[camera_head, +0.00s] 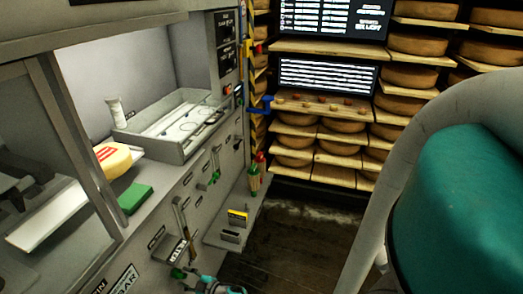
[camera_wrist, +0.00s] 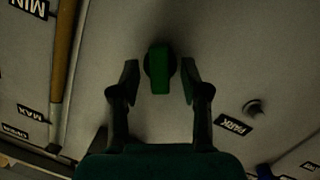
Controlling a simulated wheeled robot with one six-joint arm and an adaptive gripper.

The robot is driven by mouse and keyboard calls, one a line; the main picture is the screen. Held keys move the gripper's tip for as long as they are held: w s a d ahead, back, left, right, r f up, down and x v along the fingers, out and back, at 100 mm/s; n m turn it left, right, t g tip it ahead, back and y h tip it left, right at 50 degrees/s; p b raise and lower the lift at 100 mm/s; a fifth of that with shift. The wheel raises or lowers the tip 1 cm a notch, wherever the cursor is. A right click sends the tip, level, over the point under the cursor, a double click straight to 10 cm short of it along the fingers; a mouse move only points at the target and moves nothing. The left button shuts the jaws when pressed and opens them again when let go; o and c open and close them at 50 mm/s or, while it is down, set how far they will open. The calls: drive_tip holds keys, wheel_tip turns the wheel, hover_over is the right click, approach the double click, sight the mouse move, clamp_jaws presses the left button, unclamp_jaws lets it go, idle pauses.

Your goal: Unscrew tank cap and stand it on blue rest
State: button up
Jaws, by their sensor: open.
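A green knob-like cap (camera_wrist: 160,72) sits on the grey panel in the wrist view. My gripper (camera_wrist: 160,82) is open, with one finger on each side of the green cap and a visible gap on both sides. In the head view, a small green piece (camera_head: 178,273) shows at the bottom beside my teal gripper, whose fingers are hard to make out there. A blue fitting (camera_head: 260,104) sticks out at the right end of the machine; I cannot tell whether it is the blue rest.
The grey machine front carries levers, a green handle (camera_head: 215,178) and labels, including PARK (camera_wrist: 233,125). An orange rod (camera_wrist: 66,50) runs left of the cap. A ledge with a yellow label (camera_head: 237,217) stands right. Cheese shelves (camera_head: 335,157) fill the back; the floor between is clear.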

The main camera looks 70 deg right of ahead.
drive_tip(key=shift+w+f, duration=0.1)
drive_tip(key=shift+w, duration=0.4)
drive_tip(key=shift+d, duration=0.1)
clamp_jaws()
